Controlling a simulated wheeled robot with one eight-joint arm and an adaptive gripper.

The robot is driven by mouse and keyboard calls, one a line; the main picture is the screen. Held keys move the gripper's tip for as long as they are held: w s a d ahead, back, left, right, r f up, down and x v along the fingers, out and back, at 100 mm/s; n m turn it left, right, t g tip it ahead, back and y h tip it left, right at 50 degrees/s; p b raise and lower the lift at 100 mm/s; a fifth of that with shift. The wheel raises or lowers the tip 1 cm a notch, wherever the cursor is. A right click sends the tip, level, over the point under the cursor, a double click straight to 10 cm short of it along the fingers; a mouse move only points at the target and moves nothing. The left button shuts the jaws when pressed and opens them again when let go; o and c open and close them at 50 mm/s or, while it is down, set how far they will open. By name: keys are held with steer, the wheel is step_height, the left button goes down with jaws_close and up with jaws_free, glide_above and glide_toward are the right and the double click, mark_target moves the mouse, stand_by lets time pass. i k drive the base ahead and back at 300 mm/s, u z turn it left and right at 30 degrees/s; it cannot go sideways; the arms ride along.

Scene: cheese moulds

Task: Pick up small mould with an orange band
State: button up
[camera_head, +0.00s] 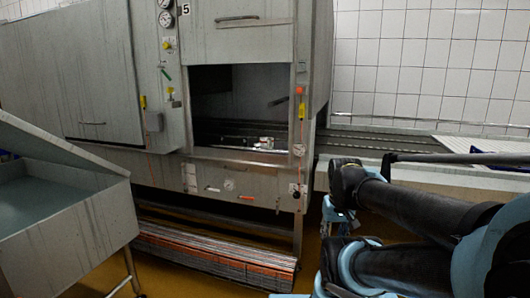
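I cannot make out a small mould with an orange band for certain. A small pale object with a reddish mark (265,143) lies inside the open bay of the steel machine, too small to identify. My arm reaches in from the right with dark links and light blue joints. I cannot make out my gripper's fingers anywhere in this view.
The steel machine (165,165) stands at the back with an open bay. A steel basin (85,215) on legs is at the left. A flat striped stack (215,255) lies low under the machine. A conveyor (375,146) runs along the tiled wall. Yellowish floor shows in front.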

mark_target(263, 144)
steer(key=k, duration=0.95)
steer(key=u, duration=0.25)
steer(key=i, duration=0.85)
steer(key=u, duration=0.65)
steer(key=i, duration=1.25)
steer(key=u, duration=0.2)
